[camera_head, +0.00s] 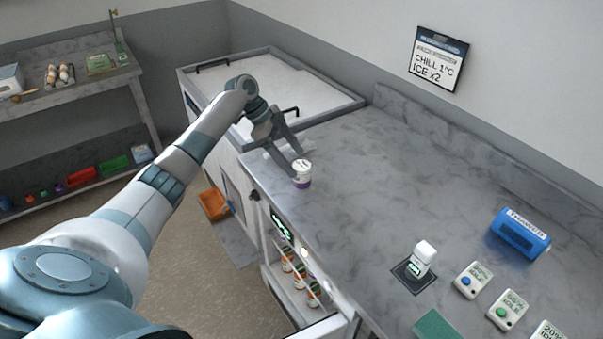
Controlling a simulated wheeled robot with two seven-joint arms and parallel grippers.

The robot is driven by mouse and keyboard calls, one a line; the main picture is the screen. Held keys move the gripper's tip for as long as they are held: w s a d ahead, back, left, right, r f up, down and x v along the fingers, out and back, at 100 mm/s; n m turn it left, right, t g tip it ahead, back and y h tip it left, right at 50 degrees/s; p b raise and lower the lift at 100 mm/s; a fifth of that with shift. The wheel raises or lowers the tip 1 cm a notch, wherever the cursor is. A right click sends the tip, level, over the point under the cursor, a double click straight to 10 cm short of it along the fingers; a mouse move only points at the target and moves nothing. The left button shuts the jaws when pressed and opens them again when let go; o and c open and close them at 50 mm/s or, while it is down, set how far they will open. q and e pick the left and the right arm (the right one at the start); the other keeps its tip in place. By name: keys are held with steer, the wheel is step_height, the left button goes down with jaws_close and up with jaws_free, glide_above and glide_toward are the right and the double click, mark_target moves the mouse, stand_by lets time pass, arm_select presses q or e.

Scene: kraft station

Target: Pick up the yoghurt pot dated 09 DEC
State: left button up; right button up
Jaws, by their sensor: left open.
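A small white and purple yoghurt pot (302,174) stands upright on the grey counter near its front left edge. Its lid print is too small to read, so I cannot tell its date. My left gripper (287,164) reaches in from the left, just behind and left of the pot, with its jaws open. One finger appears close to the pot; I cannot tell whether it touches. More pots with orange and green labels (300,277) stand on shelves in the open fridge compartment under the counter. My right gripper is not in view.
A chest with a pale lid (290,85) stands behind the gripper. A white bottle (422,256) sits on a dark pad, with a blue box (519,233) and white labelled blocks (473,279) at right. The counter's middle is clear. An orange bin (213,205) is on the floor.

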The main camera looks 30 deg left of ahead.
mark_target(300, 164)
arm_select(q)
steer(key=shift+d+f+p, duration=0.15)
steer(key=shift+d+p, duration=0.15)
steer(key=shift+d, duration=0.05)
steer(key=p+x, duration=0.1)
steer(key=x, duration=0.2)
steer(key=shift+p, duration=0.35)
steer(key=shift+w+d+f, duration=0.15)
steer(key=shift+d+f, duration=0.1)
steer(key=shift+f, duration=0.15)
steer(key=c, duration=1.1)
steer(key=shift+o, duration=0.2)
steer(key=shift+r, duration=0.15)
